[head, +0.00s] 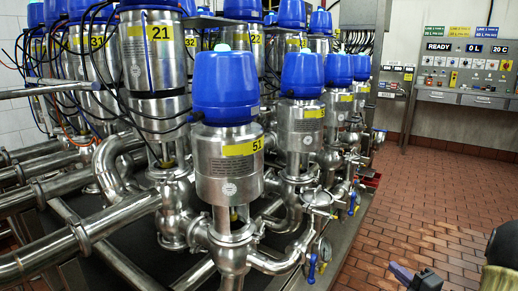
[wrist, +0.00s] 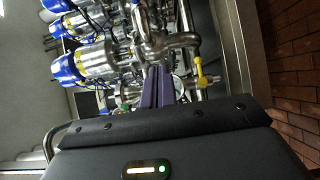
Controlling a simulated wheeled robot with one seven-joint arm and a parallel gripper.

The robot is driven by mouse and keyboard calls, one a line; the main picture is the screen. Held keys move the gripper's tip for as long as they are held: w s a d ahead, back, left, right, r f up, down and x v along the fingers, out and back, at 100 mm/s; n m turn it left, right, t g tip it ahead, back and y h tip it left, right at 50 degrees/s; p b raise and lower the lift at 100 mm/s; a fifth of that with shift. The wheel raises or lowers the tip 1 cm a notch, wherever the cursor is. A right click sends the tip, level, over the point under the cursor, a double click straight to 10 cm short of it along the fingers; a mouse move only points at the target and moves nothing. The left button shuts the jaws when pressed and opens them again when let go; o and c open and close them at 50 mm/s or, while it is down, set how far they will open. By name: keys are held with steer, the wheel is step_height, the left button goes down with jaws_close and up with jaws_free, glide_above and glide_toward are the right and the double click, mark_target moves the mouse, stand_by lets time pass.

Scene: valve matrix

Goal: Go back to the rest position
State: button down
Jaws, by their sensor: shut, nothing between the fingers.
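My gripper (head: 401,272) shows at the lower right edge of the head view, over the tiled floor and to the right of the valve rack. Only its fingers and part of its body are in that view. In the wrist view its purple fingers (wrist: 158,86) lie together with nothing between them. They point towards the valve pipework, and I cannot tell the exact gap to it. The front valve 51 (head: 229,160) is upright with a blue cap. Valve 21 (head: 152,60) stands behind it to the left.
A yellow-handled valve (wrist: 203,73) shows right of my fingers in the wrist view. A blue-handled valve (head: 312,268) hangs low at the rack's front right. A control panel (head: 465,75) is on the back wall. The red tiled floor (head: 440,190) is clear.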

steer(key=w+a+m+g+h+p, duration=0.2)
steer(key=w+a+m+g+h, duration=0.15)
steer(key=a+m+h, duration=0.4)
steer(key=s+a+r+m+g+y+p, duration=0.1)
steer(key=s+a+m+g+p, duration=0.1)
steer(key=s+a+m+g, duration=0.6)
steer(key=s+a+m+g+p, duration=0.1)
steer(key=s+a+m+g, duration=0.2)
steer(key=s+a+m, duration=0.65)
steer(key=s+d+r+n+p, duration=0.1)
steer(key=d+r+p, duration=0.1)
steer(key=r+p, duration=1.7)
steer(key=d+r+n+p, duration=0.1)
steer(key=r+p, duration=1.8)
steer(key=shift+s+d+n, duration=0.4)
steer(key=shift+t, duration=0.25)
